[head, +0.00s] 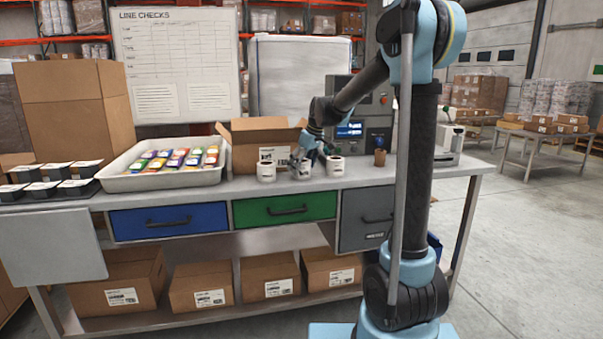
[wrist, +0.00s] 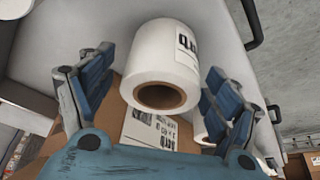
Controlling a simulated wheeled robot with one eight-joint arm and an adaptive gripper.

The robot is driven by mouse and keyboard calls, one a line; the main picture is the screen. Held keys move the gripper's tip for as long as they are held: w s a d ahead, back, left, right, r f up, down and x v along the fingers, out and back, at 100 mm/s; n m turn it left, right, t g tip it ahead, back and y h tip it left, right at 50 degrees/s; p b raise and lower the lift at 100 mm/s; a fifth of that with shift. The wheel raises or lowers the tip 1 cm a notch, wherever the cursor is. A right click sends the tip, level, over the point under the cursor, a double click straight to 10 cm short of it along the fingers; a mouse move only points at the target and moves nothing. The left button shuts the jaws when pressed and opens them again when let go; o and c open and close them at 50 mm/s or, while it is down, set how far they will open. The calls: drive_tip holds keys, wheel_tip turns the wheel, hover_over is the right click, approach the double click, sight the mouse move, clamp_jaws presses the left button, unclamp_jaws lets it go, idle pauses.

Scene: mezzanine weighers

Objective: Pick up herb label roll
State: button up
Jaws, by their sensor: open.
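Three white label rolls stand on the bench in the head view: a left one (head: 266,171), one mostly hidden by my gripper, and a right one (head: 335,166). My gripper (head: 302,163) is over the middle one. In the wrist view a white roll (wrist: 160,55) with a brown core and partly visible black print lies between the two spread blue fingers (wrist: 155,95). My gripper is open, and contact with the roll cannot be made out. Which roll is the herb one I cannot read. Another roll (wrist: 203,132) shows partly behind the right finger.
An open carton (head: 262,140) stands behind the rolls; its printed label (wrist: 150,130) shows in the wrist view. A white tray of colourful packets (head: 115,182) is to the left. A small brown cup (head: 380,158) and a grey machine with a blue screen (head: 350,112) are to the right.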

drive_tip(key=shift+w+a+f, duration=0.1)
drive_tip(key=shift+a+f, duration=0.05)
drive_tip(key=shift+f, duration=0.3)
drive_tip(key=c, duration=1.2)
drive_tip(key=shift+c, duration=0.2)
